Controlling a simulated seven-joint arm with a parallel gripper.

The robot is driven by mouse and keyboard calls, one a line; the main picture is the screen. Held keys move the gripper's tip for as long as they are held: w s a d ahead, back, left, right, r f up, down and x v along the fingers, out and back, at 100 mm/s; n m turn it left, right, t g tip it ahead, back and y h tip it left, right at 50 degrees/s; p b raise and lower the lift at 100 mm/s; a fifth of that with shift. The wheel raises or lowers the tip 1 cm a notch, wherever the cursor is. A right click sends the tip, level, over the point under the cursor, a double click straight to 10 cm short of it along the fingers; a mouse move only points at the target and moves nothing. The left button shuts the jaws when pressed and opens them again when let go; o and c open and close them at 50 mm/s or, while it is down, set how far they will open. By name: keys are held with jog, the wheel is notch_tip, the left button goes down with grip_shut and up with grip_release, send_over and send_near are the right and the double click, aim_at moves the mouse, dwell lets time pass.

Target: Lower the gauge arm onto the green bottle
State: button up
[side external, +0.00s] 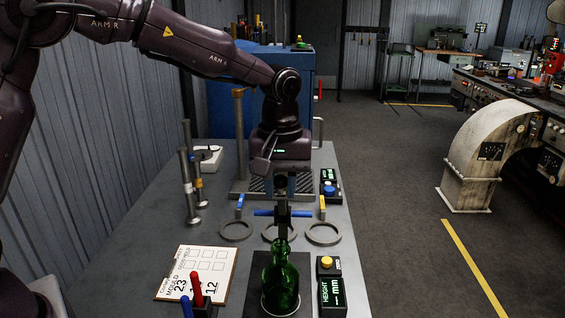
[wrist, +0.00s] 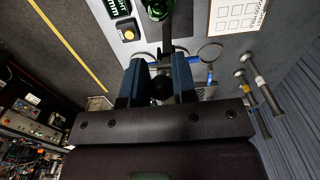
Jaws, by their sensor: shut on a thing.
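The green bottle (side external: 280,280) stands upright on a dark base at the front of the table. Its top also shows at the upper edge of the wrist view (wrist: 157,9). The gauge arm (side external: 283,221) is a dark bar reaching from under my gripper to above the bottle's neck; it also shows in the wrist view (wrist: 167,36). I cannot tell whether it touches the bottle. My gripper (side external: 283,185) is shut on the gauge arm's black knob (wrist: 162,88), which sits between the blue-sided fingers in the wrist view. The height display (side external: 332,296) is lit beside the bottle.
A yellow-button box (side external: 327,265) stands right of the bottle. Several grey rings lie behind it, one at left (side external: 236,232) and one at right (side external: 323,234). A clipboard (side external: 197,273), pens (side external: 196,288) and upright metal plungers (side external: 188,185) occupy the left side.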

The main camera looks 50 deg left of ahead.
jog(key=shift+s+d+f, duration=0.1)
jog(key=shift+s+d, duration=0.1)
jog(key=shift+d, duration=0.05)
jog(key=shift+f, duration=0.1)
jog(key=shift+s+d+f, duration=0.75)
jog(key=shift+s+f, duration=0.05)
jog(key=shift+f, duration=0.05)
jog(key=o, duration=1.5)
notch_tip(320, 180, up, 7)
